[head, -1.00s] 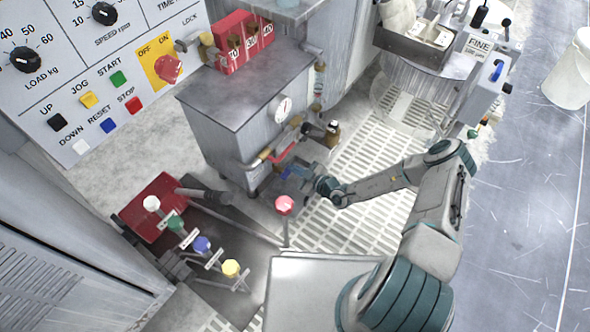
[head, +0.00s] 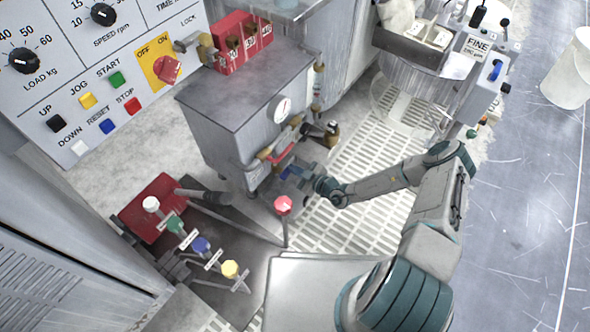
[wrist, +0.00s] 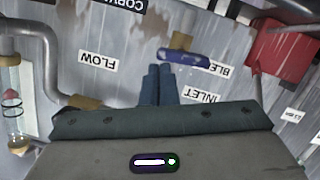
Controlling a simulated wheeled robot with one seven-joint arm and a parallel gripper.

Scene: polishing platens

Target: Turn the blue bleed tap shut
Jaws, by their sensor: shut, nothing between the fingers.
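The blue bleed tap (wrist: 184,57) has a flat blue lever on a brass body. In the wrist view its lever lies nearly crosswise beside the partly covered BLEED label. My gripper (wrist: 159,68) has its two dark fingers together with nothing between them. The fingertips are at the lever's left end in that view; I cannot tell whether they touch it. In the head view my gripper (head: 291,176) is low at the grey cabinet's front, and the tap shows only as a small blue patch (head: 286,173), partly hidden.
A red lever (head: 279,156) is just above the tap in the head view. A FLOW label (wrist: 98,61) and a glass tube (wrist: 11,103) lie left in the wrist view. A red-topped post (head: 283,205) stands near my gripper. The grey cabinet (head: 215,130) stands behind.

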